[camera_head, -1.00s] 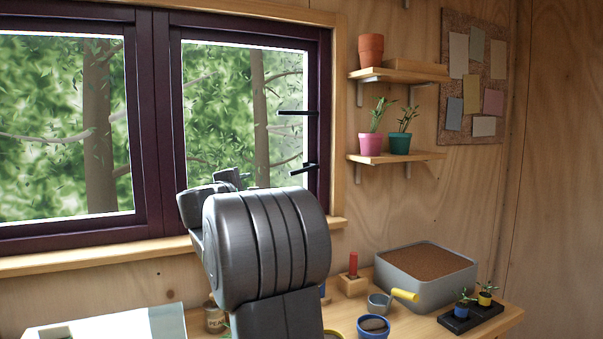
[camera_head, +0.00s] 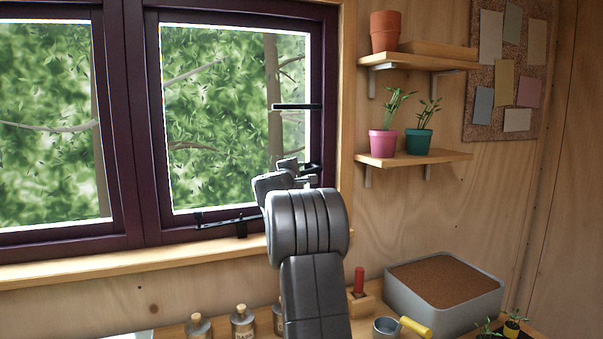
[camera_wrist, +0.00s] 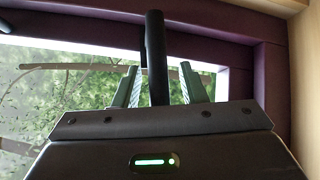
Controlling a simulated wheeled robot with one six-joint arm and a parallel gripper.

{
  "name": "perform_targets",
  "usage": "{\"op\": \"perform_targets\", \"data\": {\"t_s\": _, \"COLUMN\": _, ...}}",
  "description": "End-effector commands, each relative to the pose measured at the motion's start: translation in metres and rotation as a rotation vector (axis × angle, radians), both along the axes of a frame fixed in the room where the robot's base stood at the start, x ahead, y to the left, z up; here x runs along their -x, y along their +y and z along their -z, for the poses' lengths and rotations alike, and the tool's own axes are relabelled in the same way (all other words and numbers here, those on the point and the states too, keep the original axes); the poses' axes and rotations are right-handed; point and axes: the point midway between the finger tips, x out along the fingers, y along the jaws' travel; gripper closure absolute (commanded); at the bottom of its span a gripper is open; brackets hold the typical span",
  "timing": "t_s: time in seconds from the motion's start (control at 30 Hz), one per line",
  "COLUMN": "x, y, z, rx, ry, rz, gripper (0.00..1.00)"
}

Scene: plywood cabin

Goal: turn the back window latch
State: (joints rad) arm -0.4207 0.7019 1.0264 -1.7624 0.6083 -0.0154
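The back window (camera_head: 235,120) has a dark purple frame. A black latch (camera_head: 312,167) sits on its right side, partly hidden behind my gripper (camera_head: 298,174) in the head view. In the wrist view, the latch's black bar (camera_wrist: 156,45) stands upright between the two fingers of my gripper (camera_wrist: 160,78). The fingers are apart, with a gap visible on each side of the bar. The bar's lower end is hidden behind the gripper body.
Another black bar (camera_head: 296,107) juts from the frame above the latch. A black stay (camera_head: 225,220) lies along the window's bottom. Shelves with potted plants (camera_head: 413,158) hang at right. Bottles (camera_head: 243,322) and a grey soil bin (camera_head: 445,290) stand on the bench below.

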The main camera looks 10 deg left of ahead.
Motion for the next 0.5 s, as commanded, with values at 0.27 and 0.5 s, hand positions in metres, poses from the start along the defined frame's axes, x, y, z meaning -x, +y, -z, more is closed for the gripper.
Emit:
{"op": "perform_targets", "data": {"t_s": 0.27, "x": 0.0, "y": 0.0, "z": 0.0001, "rx": 0.0, "ry": 0.0, "rz": 0.0, "gripper": 0.78}}
{"op": "perform_targets", "data": {"t_s": 0.5, "x": 0.0001, "y": 0.0, "z": 0.0002, "rx": 0.0, "ry": 0.0, "rz": 0.0, "gripper": 1.0}}
